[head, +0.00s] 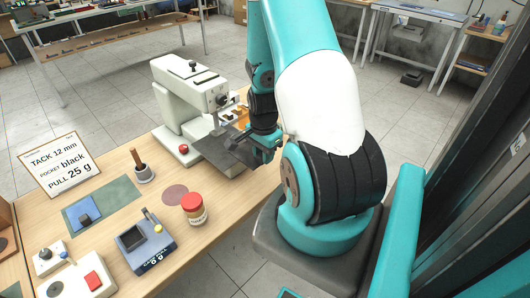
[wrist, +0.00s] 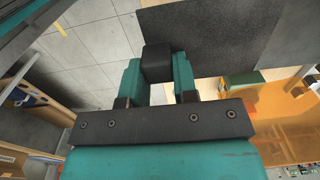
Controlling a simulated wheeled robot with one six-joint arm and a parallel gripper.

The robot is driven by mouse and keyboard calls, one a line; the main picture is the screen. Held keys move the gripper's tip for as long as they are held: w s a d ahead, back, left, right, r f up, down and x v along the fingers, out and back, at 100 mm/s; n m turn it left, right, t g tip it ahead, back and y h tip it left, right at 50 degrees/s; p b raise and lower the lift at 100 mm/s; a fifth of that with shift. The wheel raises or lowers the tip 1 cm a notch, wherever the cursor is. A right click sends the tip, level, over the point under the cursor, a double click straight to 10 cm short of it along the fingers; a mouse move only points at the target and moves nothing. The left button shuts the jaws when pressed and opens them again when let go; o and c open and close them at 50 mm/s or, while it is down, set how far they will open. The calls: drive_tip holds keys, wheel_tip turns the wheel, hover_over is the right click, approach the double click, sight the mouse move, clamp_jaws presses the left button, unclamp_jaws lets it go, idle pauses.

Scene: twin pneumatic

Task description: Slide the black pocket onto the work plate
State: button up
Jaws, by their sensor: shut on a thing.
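My gripper (head: 264,148) is at the right side of the cream machine (head: 170,105), beside the table's edge. In the wrist view its two teal fingers (wrist: 157,80) are shut on a black block (wrist: 157,58), which looks like the grip of the black pocket. A dark grey flat sheet (wrist: 205,30) lies just beyond the block; I take it for the pocket or the work plate, and cannot tell which. In the head view a dark flat surface (head: 222,152) spreads before the machine, reaching to my gripper. My arm and gripper hide part of it.
A control box with a red button (head: 93,281) is near.

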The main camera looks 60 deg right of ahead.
sight(244, 146)
drive_tip(key=f+b, duration=0.1)
drive_tip(key=f, duration=0.1)
drive_tip(key=shift+w+f+b, duration=0.2)
drive_tip(key=shift+f+b, duration=0.1)
drive_tip(key=shift+b, duration=0.05)
drive_tip(key=shift+w+d+r, duration=0.15)
drive_tip(key=shift+w+d, duration=0.1)
drive_tip(key=shift+w, duration=0.4)
drive_tip(key=shift+w+d, duration=0.25)
drive_tip(key=shift+w, duration=0.95)
drive_tip(key=shift+w+d, duration=0.3)
drive_tip(key=shift+w, duration=0.85)
drive_tip(key=shift+w+d, duration=0.25)
drive_tip(key=shift+w, duration=0.95)
drive_tip(key=shift+s+f, duration=0.1)
drive_tip(key=shift+f, duration=0.35)
drive_tip(key=o, duration=1)
